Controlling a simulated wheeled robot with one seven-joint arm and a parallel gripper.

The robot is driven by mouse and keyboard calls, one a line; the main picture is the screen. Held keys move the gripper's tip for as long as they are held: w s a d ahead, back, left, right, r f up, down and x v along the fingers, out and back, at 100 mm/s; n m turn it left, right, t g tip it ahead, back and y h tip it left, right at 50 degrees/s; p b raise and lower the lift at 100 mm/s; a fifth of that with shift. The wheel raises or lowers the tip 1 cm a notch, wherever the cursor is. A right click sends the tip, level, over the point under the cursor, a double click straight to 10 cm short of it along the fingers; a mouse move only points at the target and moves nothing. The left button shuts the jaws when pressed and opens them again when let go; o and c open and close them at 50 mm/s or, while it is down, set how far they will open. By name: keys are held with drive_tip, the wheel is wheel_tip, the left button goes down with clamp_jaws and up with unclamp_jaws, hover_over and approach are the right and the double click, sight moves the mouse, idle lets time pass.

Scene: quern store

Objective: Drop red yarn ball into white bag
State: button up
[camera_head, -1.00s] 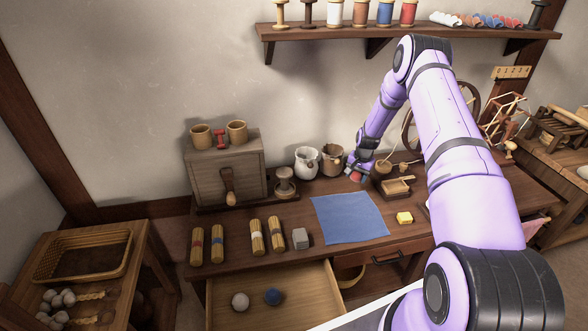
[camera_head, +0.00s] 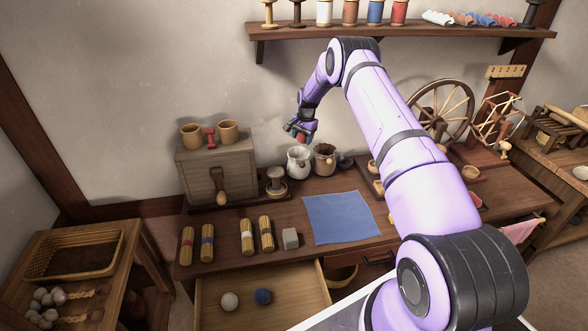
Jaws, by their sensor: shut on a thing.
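A brown bag (camera_head: 325,160) stands close to the right of the white bag. A blue cloth (camera_head: 341,218) lies in front. The open drawer (camera_head: 297,298) holds a white and a blue ball.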

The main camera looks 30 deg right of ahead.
drive_tip(key=shift+f, duration=2.8)
drive_tip(key=o, duration=1)
drive_tip(key=shift+r, duration=0.1)
drive_tip(key=r, duration=0.3)
drive_tip(key=s+r, duration=0.1)
drive_tip(key=r, duration=0.6)
drive_tip(key=shift+s+d+r, duration=0.15)
drive_tip(key=shift+d+r, duration=0.1)
drive_tip(key=shift+d, duration=0.1)
